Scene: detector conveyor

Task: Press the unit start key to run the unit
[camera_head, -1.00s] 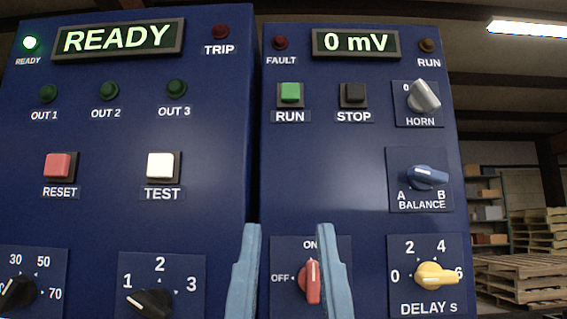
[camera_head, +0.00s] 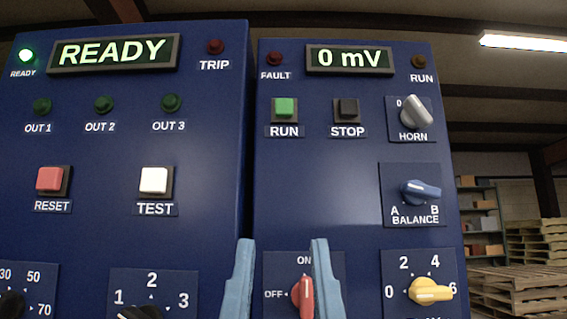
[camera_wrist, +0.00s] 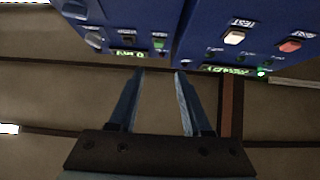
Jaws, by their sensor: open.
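The green RUN button (camera_head: 284,107) is on the upper left of the right blue panel, above its RUN label. It also shows upside down in the wrist view (camera_wrist: 159,43). The black STOP button (camera_head: 347,110) is to its right. The RUN lamp (camera_head: 418,61) is dark, and the display (camera_head: 349,59) reads 0 mV. My gripper (camera_head: 281,245) is open and empty. In the head view its two light-blue fingers show below the RUN button, one on each side of the red ON/OFF switch (camera_head: 304,297). I cannot tell how far the fingertips are from the panel.
The left panel carries a READY display (camera_head: 115,53), a white TEST button (camera_head: 154,180) and a red RESET button (camera_head: 50,179). A blue BALANCE knob (camera_head: 418,190), grey HORN knob (camera_head: 414,111) and yellow DELAY knob (camera_head: 430,291) line the right panel's right side. Pallets (camera_head: 530,285) stand behind.

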